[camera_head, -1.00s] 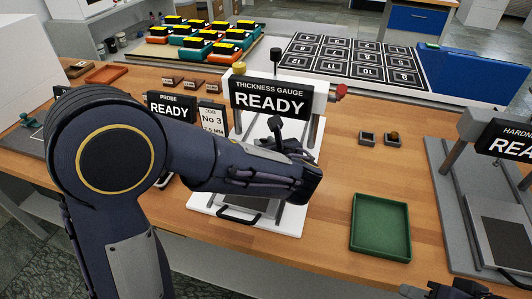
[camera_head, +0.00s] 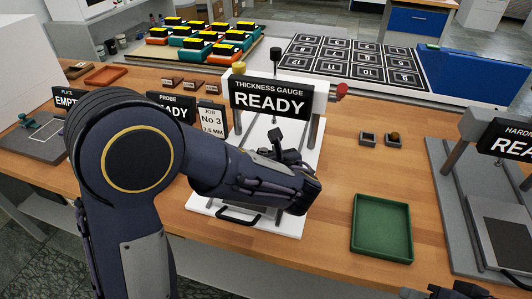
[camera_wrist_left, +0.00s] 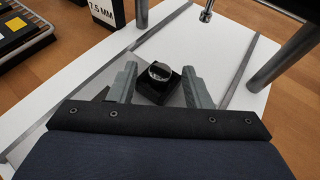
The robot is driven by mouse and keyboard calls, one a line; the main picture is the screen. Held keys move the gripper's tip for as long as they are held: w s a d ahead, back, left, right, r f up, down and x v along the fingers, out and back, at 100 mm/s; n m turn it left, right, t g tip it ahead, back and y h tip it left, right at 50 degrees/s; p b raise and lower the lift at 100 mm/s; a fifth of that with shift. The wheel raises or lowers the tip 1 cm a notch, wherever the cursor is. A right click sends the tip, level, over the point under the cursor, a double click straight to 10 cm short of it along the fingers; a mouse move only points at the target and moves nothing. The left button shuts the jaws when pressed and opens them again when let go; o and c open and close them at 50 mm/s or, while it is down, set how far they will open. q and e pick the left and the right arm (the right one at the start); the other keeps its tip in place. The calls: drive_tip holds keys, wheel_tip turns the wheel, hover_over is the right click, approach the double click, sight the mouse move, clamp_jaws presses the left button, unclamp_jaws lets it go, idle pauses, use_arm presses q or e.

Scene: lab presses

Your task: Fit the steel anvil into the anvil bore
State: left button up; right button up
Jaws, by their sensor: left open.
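In the left wrist view my left gripper (camera_wrist_left: 159,74) is open, with one finger on each side of a small black block. A shiny round steel piece (camera_wrist_left: 160,71) sits on top of this black block (camera_wrist_left: 152,91); I cannot tell whether it is the anvil or the bore's rim. Both are over the white base of the thickness gauge (camera_head: 271,98). A steel spindle (camera_wrist_left: 206,13) hangs beyond them. In the head view my left gripper (camera_head: 281,147) is partly hidden by its wrist. My right gripper (camera_head: 455,291) shows only partly at the bottom edge.
Two small square holders stand right of the gauge: one empty-looking (camera_head: 367,139), one with a brown piece (camera_head: 393,138). A green tray (camera_head: 382,228) lies in front of them. The hardness press (camera_head: 452,160) stands at the right. Gauge posts (camera_wrist_left: 287,56) rise close beyond the left gripper.

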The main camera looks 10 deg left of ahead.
use_arm(q)
drive_tip(key=shift+r, duration=0.2)
drive_tip(key=shift+s+d+r, duration=0.1)
drive_tip(key=shift+s+d, duration=0.05)
drive_tip(key=shift+s, duration=0.05)
drive_tip(key=p+v, duration=0.1)
drive_tip(key=v, duration=1)
drive_tip(key=shift+s+d, duration=0.1)
drive_tip(key=shift+s, duration=0.15)
